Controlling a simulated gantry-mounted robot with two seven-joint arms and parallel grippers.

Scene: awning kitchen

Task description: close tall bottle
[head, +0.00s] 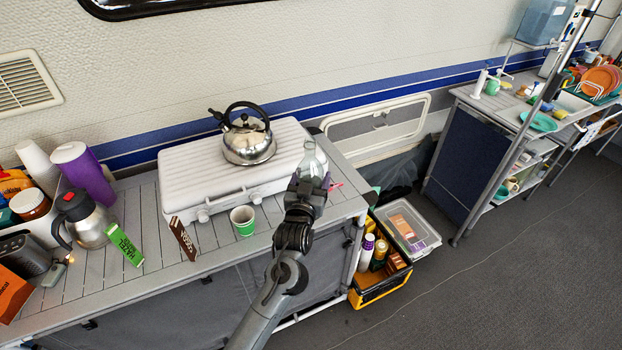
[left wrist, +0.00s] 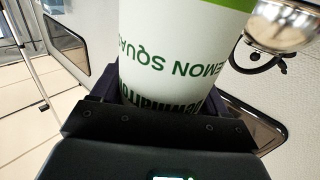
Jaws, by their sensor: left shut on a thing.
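A clear bottle (head: 313,160) stands at the right end of the counter, beside the white camp stove. My left gripper (head: 308,187) is shut on it and hides its lower part. In the left wrist view the bottle's white label (left wrist: 180,45) with green lettering reading "LEMON SQUASH" fills the space between the jaws (left wrist: 165,105). The bottle's neck and top are small in the head view, and I cannot tell whether a cap is on it. My right gripper is in neither view.
A steel kettle (head: 248,138) sits on the white stove (head: 190,172) left of the bottle. A green cup (head: 243,220) stands in front of the stove. A small pink item (head: 335,186) lies right of the gripper. A yellow-black crate (head: 366,290) stands on the floor.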

